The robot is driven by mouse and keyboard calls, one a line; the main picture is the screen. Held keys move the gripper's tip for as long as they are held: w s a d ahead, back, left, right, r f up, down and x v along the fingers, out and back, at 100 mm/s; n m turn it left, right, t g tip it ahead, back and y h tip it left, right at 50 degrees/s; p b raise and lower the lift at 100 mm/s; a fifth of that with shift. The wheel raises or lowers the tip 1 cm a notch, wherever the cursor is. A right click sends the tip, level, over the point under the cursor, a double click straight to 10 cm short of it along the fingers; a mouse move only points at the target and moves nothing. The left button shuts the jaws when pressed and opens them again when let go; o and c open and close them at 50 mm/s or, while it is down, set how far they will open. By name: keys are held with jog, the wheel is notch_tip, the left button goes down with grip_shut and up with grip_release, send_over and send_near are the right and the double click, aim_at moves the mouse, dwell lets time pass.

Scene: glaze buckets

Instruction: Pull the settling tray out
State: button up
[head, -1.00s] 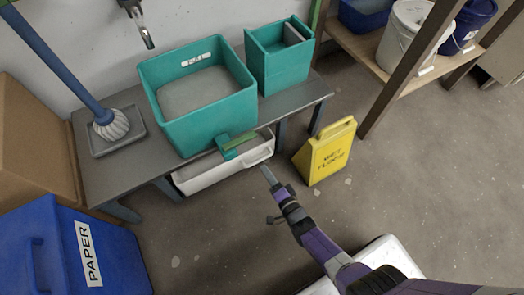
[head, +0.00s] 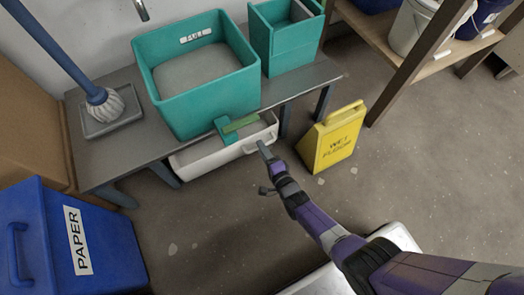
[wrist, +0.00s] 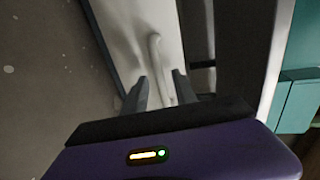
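The settling tray (head: 205,160) is a long white tray under the grey bench, below the large teal tub. Its pale bar handle is on the front face, near the right end in the head view. My gripper (head: 263,149) is right in front of that end. In the wrist view the handle (wrist: 156,62) stands out from the white tray front (wrist: 130,25). My gripper (wrist: 160,76) is open there, with one finger to each side of the handle's near end. I cannot tell whether either finger touches it.
A yellow wet-floor sign (head: 333,140) stands close to the right of my gripper. A blue paper bin (head: 75,240) is at the lower left. The teal tub (head: 195,80) and a mop (head: 103,104) are on the bench (head: 130,150). The floor (head: 205,230) before the tray is clear.

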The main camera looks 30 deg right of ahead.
jog(key=shift+w, duration=0.25)
grip_shut()
dwell(1.4)
